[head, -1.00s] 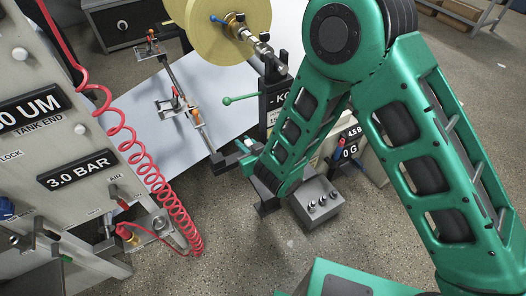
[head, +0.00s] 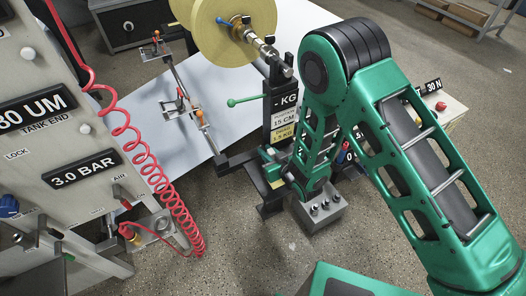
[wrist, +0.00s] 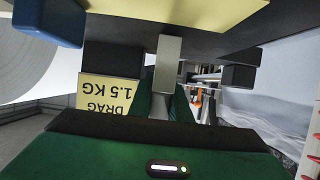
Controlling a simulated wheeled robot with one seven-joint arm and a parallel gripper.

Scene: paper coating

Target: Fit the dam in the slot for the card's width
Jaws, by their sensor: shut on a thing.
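The card on the black stand (head: 281,104) reads 15 CM above a yellow DRAG 1.5 KG part (head: 285,133); that yellow part shows upside down in the wrist view (wrist: 107,88). My gripper (wrist: 163,95) is shut on a grey upright metal piece (wrist: 168,62), low beside the stand. I cannot tell whether this piece is the dam. In the head view my arm largely hides the gripper. A black part (wrist: 100,48) lies just beyond it in the wrist view. No slot can be made out clearly.
A slim rail (head: 187,95) with small metal fittings runs over the white sheet (head: 225,85). A large pale roll (head: 235,25) and a green-knobbed lever (head: 245,100) are close by. A grey block with several studs (head: 320,208) stands below. A coiled red hose (head: 165,200) hangs left.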

